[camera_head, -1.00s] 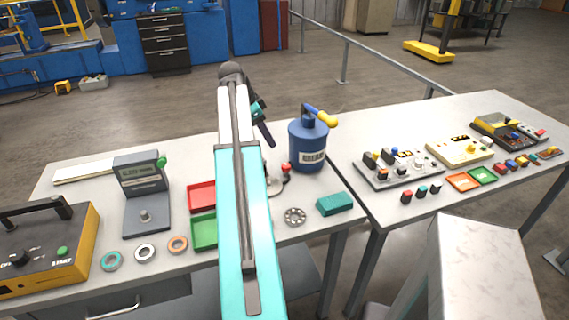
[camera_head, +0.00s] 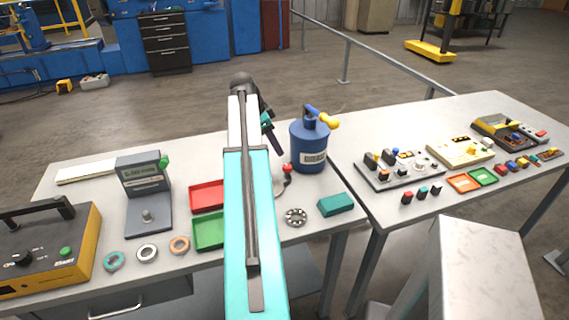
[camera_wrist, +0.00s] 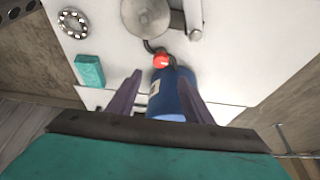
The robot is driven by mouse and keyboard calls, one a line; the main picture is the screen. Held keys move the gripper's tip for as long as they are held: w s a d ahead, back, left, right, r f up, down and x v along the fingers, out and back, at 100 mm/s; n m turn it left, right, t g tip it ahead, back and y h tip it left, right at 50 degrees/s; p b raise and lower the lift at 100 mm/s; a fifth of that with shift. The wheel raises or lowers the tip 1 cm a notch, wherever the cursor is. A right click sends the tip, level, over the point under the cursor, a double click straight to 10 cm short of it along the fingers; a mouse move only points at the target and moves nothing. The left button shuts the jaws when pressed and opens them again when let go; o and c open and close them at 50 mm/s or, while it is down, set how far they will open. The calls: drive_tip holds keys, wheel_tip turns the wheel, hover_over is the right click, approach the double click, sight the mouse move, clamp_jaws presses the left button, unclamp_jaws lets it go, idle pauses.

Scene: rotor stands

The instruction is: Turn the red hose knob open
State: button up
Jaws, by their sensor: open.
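The red knob (camera_head: 287,168) sits on the table just left of the blue canister (camera_head: 309,147), partly behind my arm. In the wrist view the red knob (camera_wrist: 162,61) is at the end of a dark curved hose, near a round grey metal part (camera_wrist: 146,16). My gripper (camera_head: 279,150) is above the table, left of the canister. In the wrist view my gripper (camera_wrist: 159,75) is open, its two purple-grey fingers apart with nothing held. The knob appears just beyond the fingertips, and the blue canister (camera_wrist: 170,96) shows between the fingers. I cannot tell the exact height gap.
A bearing ring (camera_head: 296,216) and a teal block (camera_head: 335,204) lie at the table's front right. Red (camera_head: 207,195) and green (camera_head: 209,231) trays lie left of my arm. The canister's yellow nozzle (camera_head: 328,121) points right. A second table with control panels stands at right.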

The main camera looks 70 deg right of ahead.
sight(288, 166)
drive_tip(key=shift+p+x, duration=1.5)
drive_tip(key=shift+x, duration=3.9)
